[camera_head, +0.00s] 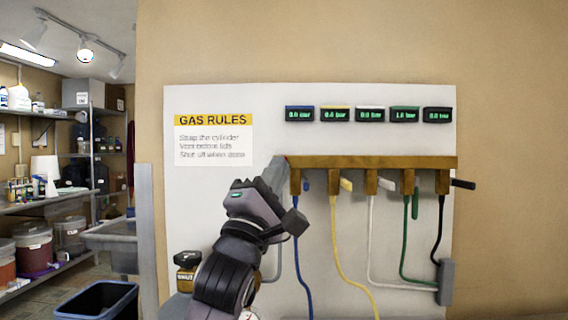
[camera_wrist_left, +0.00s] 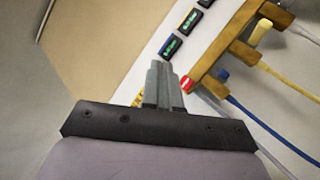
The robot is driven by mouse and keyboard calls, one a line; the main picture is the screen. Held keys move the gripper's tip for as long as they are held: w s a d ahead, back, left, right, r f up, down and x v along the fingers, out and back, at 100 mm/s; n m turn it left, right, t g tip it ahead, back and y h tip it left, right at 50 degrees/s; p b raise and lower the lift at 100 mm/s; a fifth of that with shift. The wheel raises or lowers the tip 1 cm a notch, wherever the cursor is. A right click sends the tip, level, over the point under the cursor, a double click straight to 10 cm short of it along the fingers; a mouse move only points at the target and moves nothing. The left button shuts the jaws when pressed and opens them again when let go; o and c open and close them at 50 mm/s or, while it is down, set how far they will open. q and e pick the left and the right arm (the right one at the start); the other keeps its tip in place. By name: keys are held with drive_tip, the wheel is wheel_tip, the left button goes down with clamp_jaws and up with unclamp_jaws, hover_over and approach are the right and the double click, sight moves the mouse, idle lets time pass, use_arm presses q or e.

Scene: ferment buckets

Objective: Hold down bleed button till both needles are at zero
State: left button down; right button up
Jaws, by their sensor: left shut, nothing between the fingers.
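A brass-coloured manifold bar (camera_head: 380,162) runs along the white wall panel (camera_head: 200,215). A small red button with a pale mark (camera_wrist_left: 186,84) is at its left end in the left wrist view. Several digital displays hang above the bar; the green one (camera_head: 405,114) seems to read 1.0 bar, the others about 0.0. My right gripper is out of view.
Blue (camera_head: 300,265), yellow (camera_head: 345,265), white, green and black hoses hang below the bar. A gas rules sign (camera_head: 213,140) is at the panel's left. Shelves and a blue bin (camera_head: 97,300) are farther left.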

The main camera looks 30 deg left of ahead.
use_arm(q)
drive_tip(key=w+a, duration=0.4)
drive_tip(key=w, duration=0.3)
drive_tip(key=shift+w+a, duration=0.3)
drive_tip(key=shift+w, duration=0.15)
idle(2.0)
drive_tip(key=shift+w+a, duration=0.2)
drive_tip(key=shift+w+a+p, duration=0.3)
drive_tip(key=shift+w+p, duration=0.15)
drive_tip(key=shift+w, duration=0.05)
idle(4.2)
